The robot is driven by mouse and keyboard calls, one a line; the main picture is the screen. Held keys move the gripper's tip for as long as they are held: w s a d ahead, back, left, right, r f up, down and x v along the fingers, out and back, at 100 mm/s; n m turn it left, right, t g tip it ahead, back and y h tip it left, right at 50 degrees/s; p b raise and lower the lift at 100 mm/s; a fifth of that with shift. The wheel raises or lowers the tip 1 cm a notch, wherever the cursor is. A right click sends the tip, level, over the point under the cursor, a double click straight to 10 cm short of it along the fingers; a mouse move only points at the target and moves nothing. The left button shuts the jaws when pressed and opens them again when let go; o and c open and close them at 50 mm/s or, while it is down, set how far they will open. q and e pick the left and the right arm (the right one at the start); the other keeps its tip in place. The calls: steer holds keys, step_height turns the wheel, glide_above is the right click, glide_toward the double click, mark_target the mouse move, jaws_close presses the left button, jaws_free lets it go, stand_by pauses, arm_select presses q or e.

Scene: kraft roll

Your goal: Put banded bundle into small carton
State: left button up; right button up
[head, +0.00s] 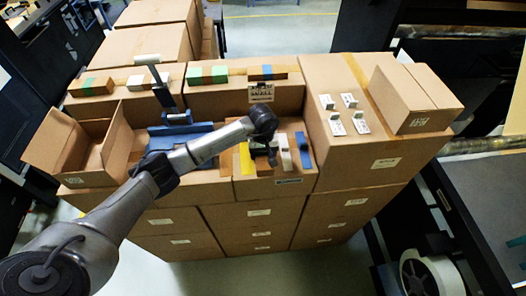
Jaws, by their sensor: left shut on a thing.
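The small carton (250,190) stands open at the front middle of the box stack. A yellow piece (246,158), a white piece (285,152) and a blue piece (303,151) stand in it, apparently upright. My left gripper (263,158) points down into this carton, between the yellow and white pieces. It is shut on a brown banded bundle (264,170), mostly hidden by the dark fingers; its band colour cannot be told. Whether the bundle touches the carton floor is hidden. My right gripper is out of view.
An open carton (68,176) stands at the left, beside a blue tool (175,138).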

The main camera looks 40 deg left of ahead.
arm_select(q)
steer(key=shift+f, duration=0.15)
steer(key=o, duration=1)
